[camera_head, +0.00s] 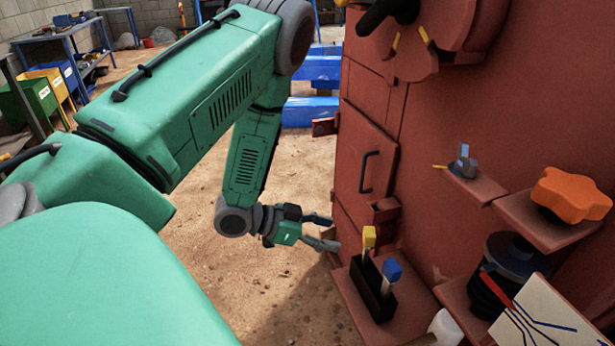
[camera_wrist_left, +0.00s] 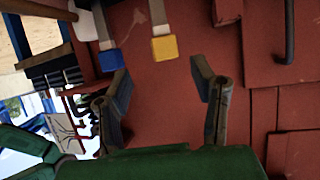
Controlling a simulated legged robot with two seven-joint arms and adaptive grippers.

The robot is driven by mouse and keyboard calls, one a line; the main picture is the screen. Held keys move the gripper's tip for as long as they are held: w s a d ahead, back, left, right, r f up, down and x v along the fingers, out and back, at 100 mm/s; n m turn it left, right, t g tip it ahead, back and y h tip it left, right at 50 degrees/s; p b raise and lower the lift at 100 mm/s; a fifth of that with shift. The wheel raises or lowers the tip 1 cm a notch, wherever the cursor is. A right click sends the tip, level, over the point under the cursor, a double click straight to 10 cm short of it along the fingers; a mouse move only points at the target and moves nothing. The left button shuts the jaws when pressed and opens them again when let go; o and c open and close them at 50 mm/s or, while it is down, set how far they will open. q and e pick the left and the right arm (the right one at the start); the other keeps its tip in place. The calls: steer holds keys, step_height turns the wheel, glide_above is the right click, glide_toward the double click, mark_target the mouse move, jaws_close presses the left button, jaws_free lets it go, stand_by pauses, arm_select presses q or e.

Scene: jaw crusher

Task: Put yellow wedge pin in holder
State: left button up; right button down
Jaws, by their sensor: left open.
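The yellow wedge pin (camera_head: 369,238) stands upright, its pale shank rising from the far end of the black holder (camera_head: 372,290). A blue-topped pin (camera_head: 392,271) stands at the near end of the same holder. My left gripper (camera_head: 327,232) is open and empty, to the left of the yellow pin and apart from it. In the left wrist view, the yellow head (camera_wrist_left: 164,48) lies just beyond the gap between the open fingertips (camera_wrist_left: 160,78), and the blue head (camera_wrist_left: 111,60) is to its left. My right gripper is not in view.
The holder stands on a low red shelf (camera_head: 408,318) on the red crusher (camera_head: 450,120). A door handle (camera_head: 366,172) is above it. An orange knob (camera_head: 570,194), a black cylinder (camera_head: 508,262) and a marked panel (camera_head: 548,316) are at right. Sandy ground (camera_head: 290,290) is free at left.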

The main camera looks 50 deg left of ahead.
arm_select(q)
steer(key=s+d+f+n+g+y, duration=0.5)
steer(key=s+f, duration=0.3)
steer(key=f, duration=0.3)
steer(key=s+d+f+g+y, duration=0.1)
steer(key=s+d+g, duration=0.1)
steer(key=s, duration=0.4)
steer(key=s+d+f+n+g+y, duration=0.1)
steer(key=s+d+g, duration=0.1)
steer(key=s, duration=0.5)
steer(key=shift+f+g, duration=0.3)
steer(key=shift+g, duration=0.4)
steer(key=shift+a, duration=0.1)
steer(key=shift+w, duration=0.1)
